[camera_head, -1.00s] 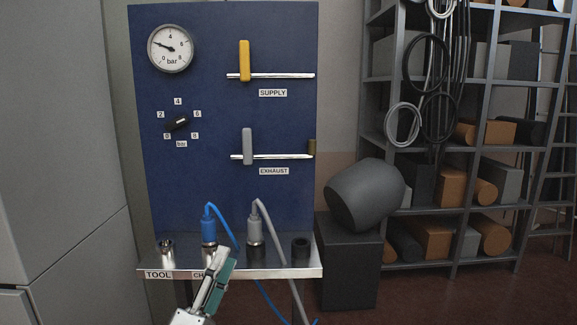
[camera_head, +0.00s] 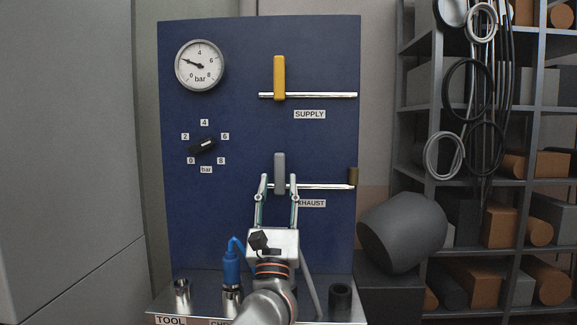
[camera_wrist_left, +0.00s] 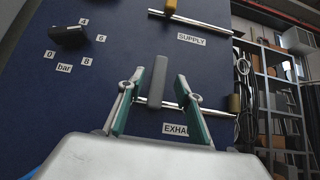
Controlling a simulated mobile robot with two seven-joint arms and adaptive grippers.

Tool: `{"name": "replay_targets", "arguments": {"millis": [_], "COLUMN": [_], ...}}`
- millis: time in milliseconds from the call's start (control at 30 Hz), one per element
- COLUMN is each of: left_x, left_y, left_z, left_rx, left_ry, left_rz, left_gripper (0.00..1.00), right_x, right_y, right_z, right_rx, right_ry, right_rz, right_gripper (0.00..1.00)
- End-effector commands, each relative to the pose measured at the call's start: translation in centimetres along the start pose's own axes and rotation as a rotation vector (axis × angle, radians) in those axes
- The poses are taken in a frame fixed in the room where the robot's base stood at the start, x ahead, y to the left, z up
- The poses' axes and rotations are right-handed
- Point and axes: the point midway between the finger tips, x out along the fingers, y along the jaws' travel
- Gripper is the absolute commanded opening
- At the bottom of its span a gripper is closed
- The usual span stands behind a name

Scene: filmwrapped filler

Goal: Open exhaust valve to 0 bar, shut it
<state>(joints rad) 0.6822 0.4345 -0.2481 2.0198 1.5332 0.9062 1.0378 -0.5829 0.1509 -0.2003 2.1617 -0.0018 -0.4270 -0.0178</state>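The blue panel (camera_head: 240,130) carries a gauge (camera_head: 200,65) whose needle points left and slightly up, at roughly 2 bar. The grey exhaust valve handle (camera_head: 279,172) stands upright, crosswise to its metal pipe (camera_head: 325,186); it also shows in the left wrist view (camera_wrist_left: 158,80). My left gripper (camera_head: 279,187) is open, with one finger on each side of the handle's lower part. In the left wrist view the open fingers (camera_wrist_left: 159,84) flank the handle with gaps visible. The EXHAUST label (camera_head: 311,203) is partly hidden by a finger. My right gripper is out of view.
The yellow supply handle (camera_head: 279,77) stands upright above. A black knob (camera_head: 202,146) sits at left. A shelf below holds a blue plug (camera_head: 231,262) and dark socket (camera_head: 340,296); a grey hose runs behind my arm.

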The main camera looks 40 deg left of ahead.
Motion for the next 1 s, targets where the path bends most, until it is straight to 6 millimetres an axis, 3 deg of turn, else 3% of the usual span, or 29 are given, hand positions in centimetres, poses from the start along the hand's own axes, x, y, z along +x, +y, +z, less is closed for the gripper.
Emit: {"name": "replay_targets", "arguments": {"millis": [200,400,767,800,933,1000], "left_x": [3.6,5.9,6.5,6.5,6.5,6.5], "left_y": [0.1,0.0,0.0,0.0,0.0,0.0], "left_z": [0.3,0.2,0.1,0.1,0.1,0.1], "left_rx": [0.004,0.004,0.005,0.005,0.005,0.005], "left_ry": [-0.005,-0.003,-0.002,-0.002,-0.002,-0.002], "left_rz": [0.002,0.001,-0.001,-0.001,0.000,0.000], "left_gripper": [0.35,0.35,0.35,0.32,0.00,0.00], "right_x": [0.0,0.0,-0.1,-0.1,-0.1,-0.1], "right_y": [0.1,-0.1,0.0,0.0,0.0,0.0], "right_z": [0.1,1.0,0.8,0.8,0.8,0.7], "right_rx": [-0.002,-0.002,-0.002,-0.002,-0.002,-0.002], "right_ry": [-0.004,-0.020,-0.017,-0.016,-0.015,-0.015], "right_rz": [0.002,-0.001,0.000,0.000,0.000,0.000], "right_gripper": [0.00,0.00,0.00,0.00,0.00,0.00]}}
